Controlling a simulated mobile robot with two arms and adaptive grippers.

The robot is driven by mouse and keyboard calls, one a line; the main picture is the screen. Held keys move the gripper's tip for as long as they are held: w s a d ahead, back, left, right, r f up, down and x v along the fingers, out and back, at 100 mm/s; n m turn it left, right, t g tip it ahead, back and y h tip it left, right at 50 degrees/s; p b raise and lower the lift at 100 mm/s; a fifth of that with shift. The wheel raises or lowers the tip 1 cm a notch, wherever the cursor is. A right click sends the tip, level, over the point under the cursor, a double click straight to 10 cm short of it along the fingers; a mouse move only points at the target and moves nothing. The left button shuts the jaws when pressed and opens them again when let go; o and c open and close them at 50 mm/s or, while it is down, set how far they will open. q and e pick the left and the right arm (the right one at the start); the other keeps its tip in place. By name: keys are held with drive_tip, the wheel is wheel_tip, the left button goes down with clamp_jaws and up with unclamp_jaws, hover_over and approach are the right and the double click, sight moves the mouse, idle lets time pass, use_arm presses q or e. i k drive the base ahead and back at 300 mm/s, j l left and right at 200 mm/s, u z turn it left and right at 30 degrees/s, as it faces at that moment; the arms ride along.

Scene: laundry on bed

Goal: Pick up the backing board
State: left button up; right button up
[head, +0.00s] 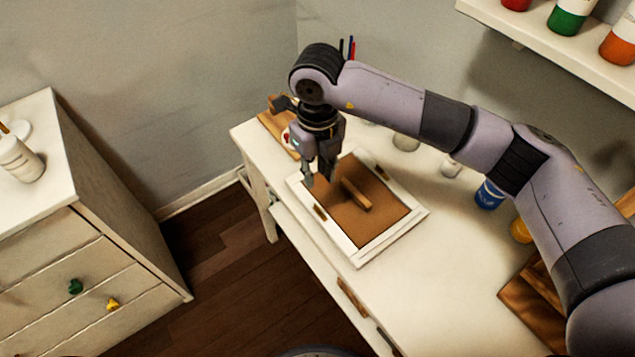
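The brown backing board (377,223) lies flat inside a white frame (402,236) on the white table. A light wooden bar (356,194) stands up from the board near its middle. My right gripper (318,180) points down over the far left part of the frame, left of the bar. Its two fingers are apart, with nothing seen between them. I cannot tell whether the fingertips touch the board. My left gripper is not in view.
The white table (385,292) is bare in front of the frame. A blue jar (489,194) and other small containers stand behind it. Brown wooden pieces (535,305) lie at the right. A drawer cabinet (75,240) stands left, across a floor gap. A shelf (550,55) hangs above right.

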sight(359, 204)
drive_tip(key=k+j, duration=0.15)
drive_tip(key=k, duration=0.35)
drive_tip(key=k+j, duration=0.1)
drive_tip(key=k, duration=0.4)
